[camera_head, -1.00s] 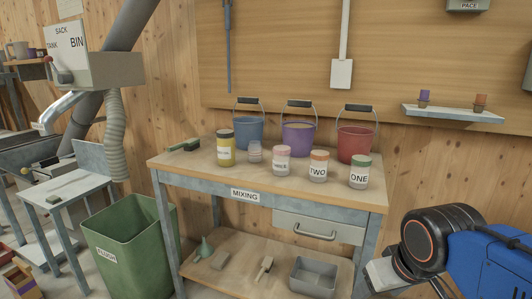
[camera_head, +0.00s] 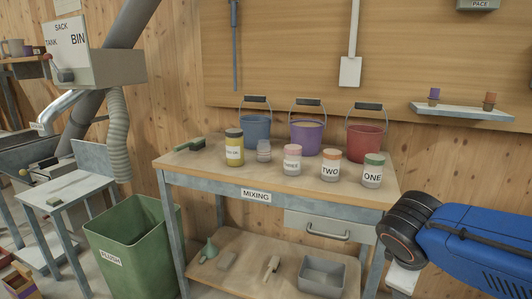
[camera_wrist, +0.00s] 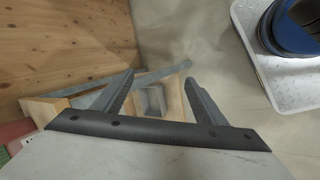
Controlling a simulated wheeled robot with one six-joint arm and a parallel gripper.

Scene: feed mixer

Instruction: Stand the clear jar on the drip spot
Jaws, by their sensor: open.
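The clear jar (camera_head: 264,151) stands upright on the mixing bench (camera_head: 222,178), between a yellow jar (camera_head: 234,148) and a pink-lidded labelled jar (camera_head: 292,160). It looks empty, with a pale top. I cannot make out a marked drip spot in either view. My gripper (camera_wrist: 160,78) shows in the wrist view with its two dark fingers spread apart and nothing between them. It is away from the clear jar, over the floor side of the bench. In the head view my blue arm is at the lower right and the fingers cannot be made out.
Jars labelled TWO (camera_head: 330,165) and ONE (camera_head: 372,170) stand right of the clear jar. Blue (camera_head: 256,130), purple (camera_head: 306,138) and red (camera_head: 366,144) buckets stand behind. A green brush (camera_head: 190,145) lies at left. A green bin (camera_head: 130,240) and a small side table (camera_head: 62,193) stand left.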

